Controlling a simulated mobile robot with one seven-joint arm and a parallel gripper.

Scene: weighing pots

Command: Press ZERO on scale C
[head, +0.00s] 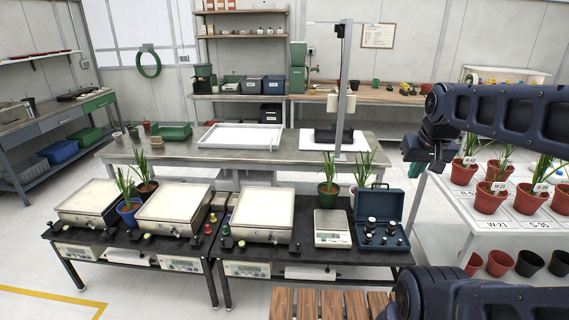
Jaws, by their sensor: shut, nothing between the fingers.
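Three flat platform scales stand in a row on the black front benches: a left one (88,200), a middle one (172,205) and a right one (263,207). Each has a front panel with a display below it: left (75,250), middle (180,263), right (247,269). A smaller scale (332,225) with a keypad stands right of them. No scale letters or ZERO key labels are readable, so I cannot tell which is scale C. My gripper (412,151) is shut and empty, raised at the right, apart from all scales; its fingertips are hard to make out.
A blue case of weights (381,222) stands right of the small scale. Potted plants (329,185) stand behind the scales. Colored knobs (208,228) sit between the middle and right scales.

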